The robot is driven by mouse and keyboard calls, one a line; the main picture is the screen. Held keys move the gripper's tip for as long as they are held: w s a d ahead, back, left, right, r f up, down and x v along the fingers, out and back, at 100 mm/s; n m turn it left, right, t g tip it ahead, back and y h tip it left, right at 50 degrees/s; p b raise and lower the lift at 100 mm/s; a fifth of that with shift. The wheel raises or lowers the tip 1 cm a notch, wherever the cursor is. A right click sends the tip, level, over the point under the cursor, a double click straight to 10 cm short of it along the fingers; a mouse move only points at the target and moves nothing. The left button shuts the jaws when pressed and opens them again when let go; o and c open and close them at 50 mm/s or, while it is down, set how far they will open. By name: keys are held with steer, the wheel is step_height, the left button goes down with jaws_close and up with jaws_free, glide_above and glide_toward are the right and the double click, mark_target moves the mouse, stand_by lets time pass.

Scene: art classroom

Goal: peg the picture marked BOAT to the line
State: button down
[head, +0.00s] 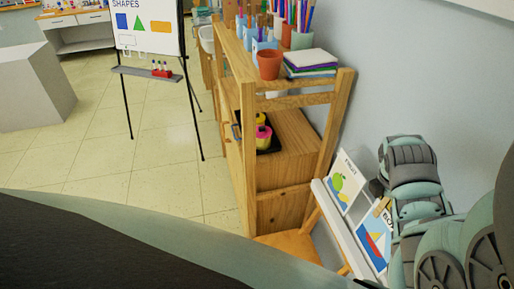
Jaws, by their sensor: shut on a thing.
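The picture marked BOAT (373,240) shows only in part at the lower right; "BO" is readable above a sailboat on blue. It leans on a white ledge (338,225). My gripper (381,192) is close to its top edge, with the fingertips mostly hidden by my arm. It is shut on what looks like a small tan wooden peg (383,206), which overlaps the picture's top corner. I cannot tell whether the peg grips the paper. No line is visible.
A wooden shelf (285,190) stands close by, with pots, books (310,64) and pens on top. An easel board (148,28) stands farther left. The tiled floor between is clear.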

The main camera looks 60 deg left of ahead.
stand_by(0.4)
steer(key=c, duration=0.9)
jaws_free()
steer(key=o, duration=0.3)
steer(key=shift+o, duration=0.2)
steer(key=shift+r, duration=0.1)
steer(key=p+v, duration=0.3)
steer(key=v, duration=0.3)
steer(key=shift+r, duration=0.4)
steer(key=shift+s+r, duration=0.1)
